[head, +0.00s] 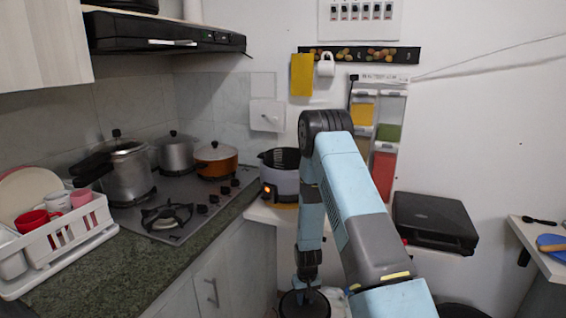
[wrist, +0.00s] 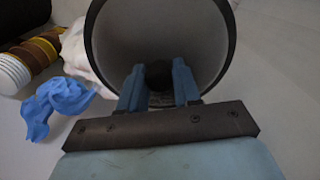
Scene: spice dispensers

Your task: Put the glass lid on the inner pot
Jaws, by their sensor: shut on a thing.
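The glass lid (wrist: 205,30) fills the upper middle of the wrist view as a large disc with a dark rim. The blue fingers of my gripper (wrist: 157,72) are on either side of its dark knob (wrist: 158,76), shut on it. In the head view my gripper (head: 306,284) is low at the bottom centre, with the lid's dark rim (head: 303,304) below it, partly cut off. A grey cooker (head: 281,181) with an orange light stands on the corner shelf, above and left of my gripper. Its top is open and dark inside; the inner pot cannot be told apart there.
A stove (head: 182,207) with several pots is left of the cooker. A white dish rack (head: 63,245) stands on the counter. A black appliance (head: 435,221) is right of my arm. A blue crumpled thing (wrist: 55,103) and a striped cylinder (wrist: 30,60) lie below, left of the lid.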

